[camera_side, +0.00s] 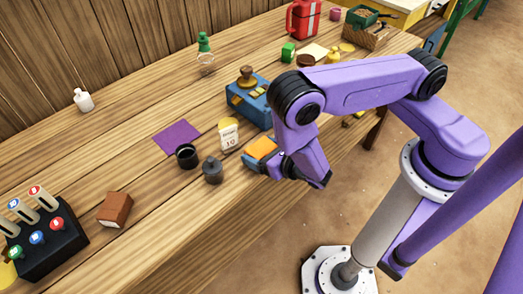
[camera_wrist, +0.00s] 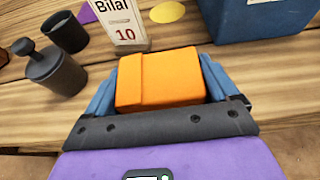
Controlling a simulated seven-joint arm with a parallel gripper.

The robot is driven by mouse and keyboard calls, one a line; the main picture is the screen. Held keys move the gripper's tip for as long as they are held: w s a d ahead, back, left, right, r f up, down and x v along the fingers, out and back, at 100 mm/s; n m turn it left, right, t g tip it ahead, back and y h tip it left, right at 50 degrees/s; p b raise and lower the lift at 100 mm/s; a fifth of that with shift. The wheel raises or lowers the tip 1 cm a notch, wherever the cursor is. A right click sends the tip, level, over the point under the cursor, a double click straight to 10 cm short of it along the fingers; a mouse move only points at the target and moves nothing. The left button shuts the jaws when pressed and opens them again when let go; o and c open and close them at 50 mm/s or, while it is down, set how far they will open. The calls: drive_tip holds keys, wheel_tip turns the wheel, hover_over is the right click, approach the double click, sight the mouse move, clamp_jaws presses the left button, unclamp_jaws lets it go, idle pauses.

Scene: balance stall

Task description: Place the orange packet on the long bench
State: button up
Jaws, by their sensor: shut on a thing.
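An orange packet (camera_wrist: 160,78) sits between the blue fingers of my gripper (camera_wrist: 160,85) in the wrist view. My gripper is shut on it. In the side view the packet (camera_side: 261,148) shows at the end of my arm, at the front edge of the long wooden bench (camera_side: 140,170). I cannot tell whether the packet touches the bench top or hangs a little above it. My gripper (camera_side: 262,155) is partly hidden by my own wrist in the side view.
A white card reading "Bilal 10" (camera_wrist: 122,22) stands just beyond the packet. A dark weight (camera_wrist: 52,68) and a black cup (camera_wrist: 65,32) are to the left. A blue box (camera_side: 248,98) stands behind. A brown block (camera_side: 115,209) and a black rack (camera_side: 45,240) sit farther left.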

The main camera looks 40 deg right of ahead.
drive_tip(key=shift+f, duration=0.15)
drive_tip(key=o, duration=0.9)
